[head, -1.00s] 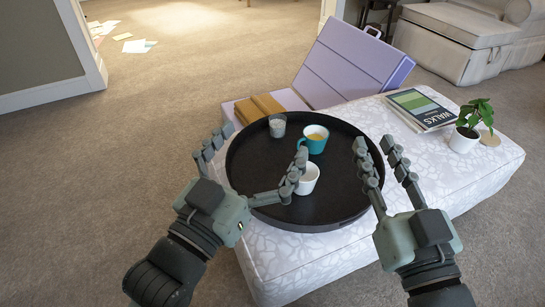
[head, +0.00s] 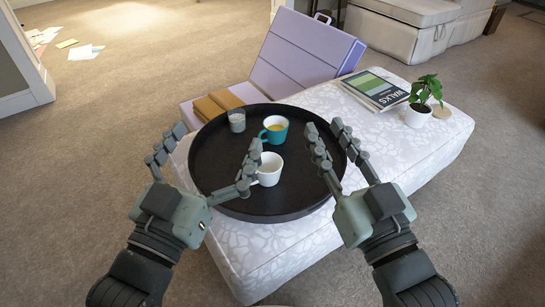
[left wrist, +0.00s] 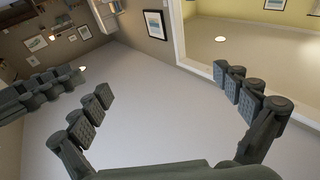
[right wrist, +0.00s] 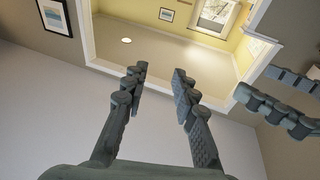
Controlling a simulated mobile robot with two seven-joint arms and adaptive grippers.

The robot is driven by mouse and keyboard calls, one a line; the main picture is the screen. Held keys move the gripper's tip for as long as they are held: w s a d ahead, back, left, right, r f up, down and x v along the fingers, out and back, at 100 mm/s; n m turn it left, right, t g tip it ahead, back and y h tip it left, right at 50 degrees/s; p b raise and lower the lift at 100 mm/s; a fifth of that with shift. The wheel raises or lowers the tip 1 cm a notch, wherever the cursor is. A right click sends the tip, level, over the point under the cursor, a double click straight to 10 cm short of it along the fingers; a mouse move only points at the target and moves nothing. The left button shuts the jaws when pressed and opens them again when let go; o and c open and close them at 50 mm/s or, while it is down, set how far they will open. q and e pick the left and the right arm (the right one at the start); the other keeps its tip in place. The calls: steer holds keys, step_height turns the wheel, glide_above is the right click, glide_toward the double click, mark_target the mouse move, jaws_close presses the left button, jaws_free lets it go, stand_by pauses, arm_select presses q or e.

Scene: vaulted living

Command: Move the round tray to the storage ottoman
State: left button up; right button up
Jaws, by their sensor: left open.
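The black round tray (head: 225,165) lies on a white patterned ottoman (head: 300,250). It carries a grey glass (head: 237,121), a teal cup (head: 275,130) with yellowish contents and a white cup (head: 269,170). My left gripper (head: 214,142) is open at the tray's left side, one finger over the tray and the other outside its rim. My right gripper (head: 324,128) is open and empty at the tray's right side, its fingers partly hiding the rim. I cannot tell whether either gripper touches the tray. A cream, box-like ottoman (head: 390,35) stands at the back right.
A purple folded case-like piece (head: 305,58) and tan blocks (head: 218,102) stand behind the tray. Books (head: 375,90) and a potted plant (head: 420,105) sit on the patterned ottoman. Papers (head: 85,52) lie on the floor at the far left. Carpet at left and right is clear.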

stand_by(0.4)
